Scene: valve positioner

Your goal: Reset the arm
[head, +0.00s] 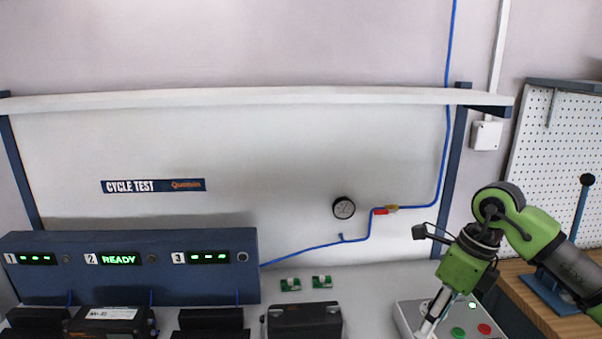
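My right arm comes in from the right edge, and its green-bodied gripper (433,318) points down over a grey control box (407,314) at the lower right. The box has a green button (458,332), a red button (484,329) and a small lit white light (472,306). The pale fingers are at the left part of the box. I cannot tell whether they touch it or hold anything, since they overlap it and the bottom edge cuts it off. My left gripper is not in view.
A blue test station (130,280) at the left has three displays; the middle one reads READY. A black-and-grey unit (303,318) and two green circuit boards (290,285) are on the bench. A gauge (344,208) and blue air line are on the back panel. A blue lever press (555,290) stands right.

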